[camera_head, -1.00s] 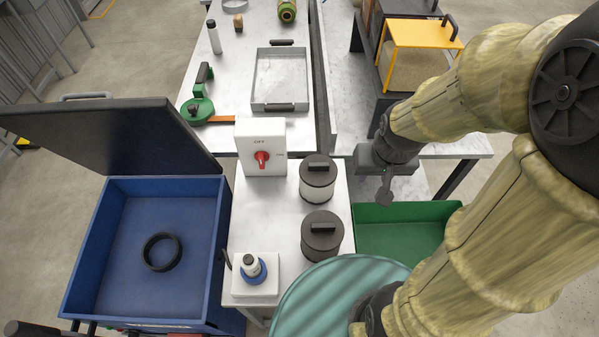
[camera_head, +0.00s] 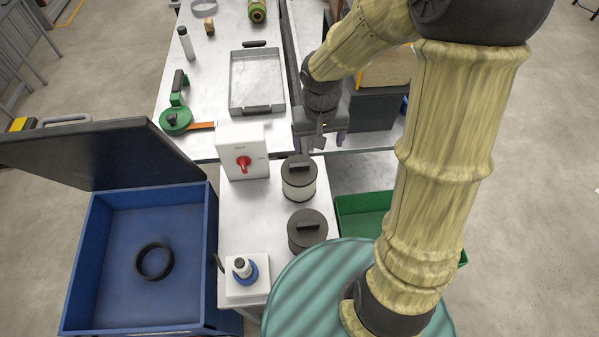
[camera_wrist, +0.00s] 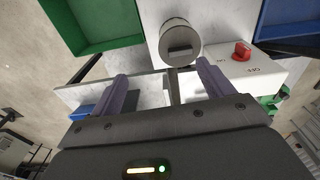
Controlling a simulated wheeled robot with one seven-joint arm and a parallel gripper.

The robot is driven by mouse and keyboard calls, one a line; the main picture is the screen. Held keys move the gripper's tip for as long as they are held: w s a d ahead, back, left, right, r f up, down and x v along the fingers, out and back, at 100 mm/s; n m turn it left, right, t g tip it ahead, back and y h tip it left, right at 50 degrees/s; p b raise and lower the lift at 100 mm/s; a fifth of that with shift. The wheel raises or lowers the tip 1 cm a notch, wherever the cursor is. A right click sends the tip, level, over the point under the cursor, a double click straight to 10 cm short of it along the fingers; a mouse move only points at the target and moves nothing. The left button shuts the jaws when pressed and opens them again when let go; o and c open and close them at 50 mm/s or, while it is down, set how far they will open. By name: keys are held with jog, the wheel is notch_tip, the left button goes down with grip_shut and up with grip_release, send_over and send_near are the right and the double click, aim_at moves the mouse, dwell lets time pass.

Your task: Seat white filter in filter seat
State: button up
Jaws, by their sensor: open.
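The white filter (camera_head: 299,188) stands upright on the bench, a pale cylinder with a black cap and a bar handle. It also shows in the wrist view (camera_wrist: 179,42), just beyond my fingertips. A darker filter (camera_head: 307,232) with a like cap stands in front of it. What looks like the filter seat is a white square block (camera_head: 235,290) with a blue ring and a central post, at the bench's front left. My gripper (camera_head: 320,135) is behind and above the white filter, apart from it. In the wrist view my gripper (camera_wrist: 163,80) is open and empty.
A white switch box (camera_head: 242,152) with a red knob stands left of the white filter. A blue bin (camera_head: 80,270) with a raised dark lid holds a black ring (camera_head: 155,261). A green tray (camera_head: 362,214) lies to the right. A metal tray (camera_head: 257,82) sits farther back.

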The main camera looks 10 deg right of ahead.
jog(key=w+a+r+p, duration=0.2)
jog(key=w+a, duration=0.2)
jog(key=w, duration=0.1)
jog(key=shift+a+m+g, duration=0.15)
jog(key=shift+m+g, duration=0.15)
jog(key=shift+f, duration=0.1)
jog(key=p, duration=0.2)
send_over(299, 164)
notch_tip(299, 164, down, 12)
jog(key=shift+a+f, duration=0.1)
jog(key=shift+a, duration=0.05)
jog(key=shift+s+f+p, duration=0.1)
jog(key=shift+f+p, duration=0.55)
jog(key=shift+p, duration=0.05)
jog(key=shift+f+p, duration=0.55)
jog(key=shift+f, duration=1.35)
